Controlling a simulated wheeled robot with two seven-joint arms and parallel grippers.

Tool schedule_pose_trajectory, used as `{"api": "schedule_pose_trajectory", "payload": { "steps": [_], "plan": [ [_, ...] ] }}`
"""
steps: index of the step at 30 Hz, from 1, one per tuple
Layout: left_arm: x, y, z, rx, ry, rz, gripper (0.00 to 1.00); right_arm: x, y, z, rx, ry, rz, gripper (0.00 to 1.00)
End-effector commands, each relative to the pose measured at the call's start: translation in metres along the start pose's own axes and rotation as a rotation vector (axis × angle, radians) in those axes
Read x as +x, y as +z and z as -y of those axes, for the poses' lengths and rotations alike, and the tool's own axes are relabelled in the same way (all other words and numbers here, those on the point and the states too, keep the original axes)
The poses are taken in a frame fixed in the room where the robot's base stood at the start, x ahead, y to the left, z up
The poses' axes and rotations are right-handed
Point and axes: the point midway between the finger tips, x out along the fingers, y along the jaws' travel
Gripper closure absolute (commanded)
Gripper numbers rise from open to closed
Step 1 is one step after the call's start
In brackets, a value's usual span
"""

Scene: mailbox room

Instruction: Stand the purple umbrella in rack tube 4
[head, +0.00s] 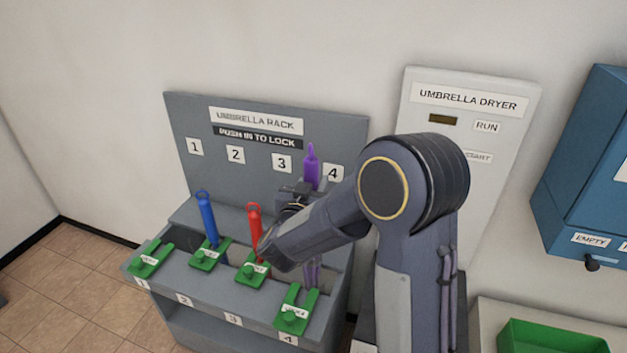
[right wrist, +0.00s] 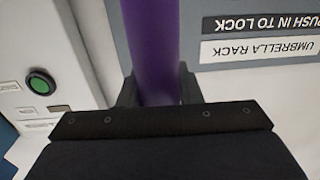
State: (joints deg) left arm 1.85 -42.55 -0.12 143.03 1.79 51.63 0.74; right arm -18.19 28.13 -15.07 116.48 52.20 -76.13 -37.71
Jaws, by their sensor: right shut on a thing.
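The purple umbrella (head: 311,168) is upright near the number 4 end of the rack. It also fills the middle of the right wrist view (right wrist: 155,50). My right gripper (head: 297,193) is shut on it, with a finger on each side of the shaft. My right arm hides the umbrella's middle. A purple lower part (head: 312,272) shows behind the green latch of tube 4 (head: 295,312). I cannot tell how deep it sits in the tube. The umbrella rack (head: 190,290) is grey, with numbers 1 to 4. My left gripper is not in view.
A blue umbrella (head: 208,220) stands at tube 2 and a red umbrella (head: 254,228) at tube 3, close to my right arm. The umbrella dryer (head: 420,115) is on the wall to the right. A blue box (head: 590,170) and green tray (head: 550,338) are farther right.

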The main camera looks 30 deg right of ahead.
Motion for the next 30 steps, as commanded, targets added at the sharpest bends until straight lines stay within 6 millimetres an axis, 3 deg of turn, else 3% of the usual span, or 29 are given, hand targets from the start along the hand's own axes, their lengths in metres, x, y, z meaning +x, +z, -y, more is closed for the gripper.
{"api": "schedule_pose_trajectory", "payload": {
  "steps": [3,30],
  "plan": [
    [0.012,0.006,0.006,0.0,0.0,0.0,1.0,0.0,0.018,0.0,-0.001,0.0,-0.001,1.0],
    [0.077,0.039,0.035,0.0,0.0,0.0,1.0,0.0,0.117,0.0,-0.001,0.0,-0.001,1.0]
  ]
}}
